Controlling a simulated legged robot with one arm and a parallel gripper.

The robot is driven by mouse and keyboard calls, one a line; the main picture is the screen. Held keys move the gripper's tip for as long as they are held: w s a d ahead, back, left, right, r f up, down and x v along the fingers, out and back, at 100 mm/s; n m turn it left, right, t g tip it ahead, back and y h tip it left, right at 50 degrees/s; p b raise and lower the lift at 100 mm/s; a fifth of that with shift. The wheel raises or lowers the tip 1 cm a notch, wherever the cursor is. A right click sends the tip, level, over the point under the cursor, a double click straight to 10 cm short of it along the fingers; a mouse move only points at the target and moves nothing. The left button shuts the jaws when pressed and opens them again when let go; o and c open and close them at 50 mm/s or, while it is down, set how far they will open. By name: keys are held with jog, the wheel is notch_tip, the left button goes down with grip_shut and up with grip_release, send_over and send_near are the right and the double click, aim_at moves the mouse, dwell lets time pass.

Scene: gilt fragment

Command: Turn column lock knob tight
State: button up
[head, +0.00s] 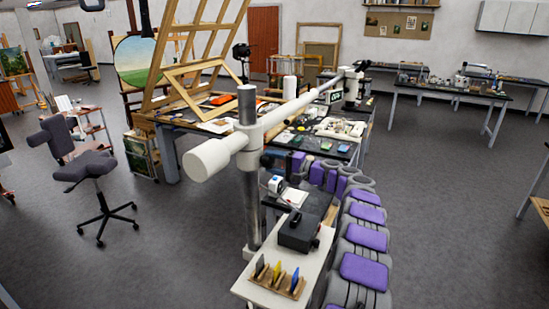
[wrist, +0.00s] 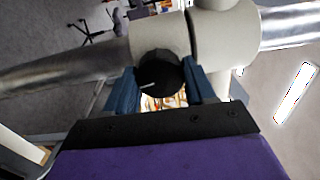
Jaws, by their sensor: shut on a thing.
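The black column lock knob (wrist: 161,72) sits on a white collar (wrist: 218,40) in the wrist view. A thin pale line marks its face. The blue fingers of my gripper (wrist: 162,88) stand on both sides of the knob, shut on it. The silver column (wrist: 65,68) runs across the wrist view. In the head view the column (head: 249,190) stands upright, with the white collar (head: 247,133) and a long white boom near its top. I cannot make out the knob or my fingertips in the head view.
A white base plate (head: 262,287) holds a black box (head: 300,232) and a wooden rack (head: 277,281) of small coloured items. A cluttered dark table (head: 325,142) stands behind the column. A grey chair (head: 92,170) is left. The floor between is open.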

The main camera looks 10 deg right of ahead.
jog(key=shift+m, duration=0.3)
jog(key=o, duration=0.9)
jog(key=shift+w+a+f, duration=0.15)
jog(key=shift+w+f, duration=0.1)
jog(key=shift+w, duration=0.1)
jog(key=shift+o, duration=0.7)
jog(key=shift+r, duration=0.1)
jog(key=shift+s+r, duration=0.15)
jog(key=shift+s, duration=0.1)
jog(key=shift+d, duration=0.3)
jog(key=v, duration=1.7)
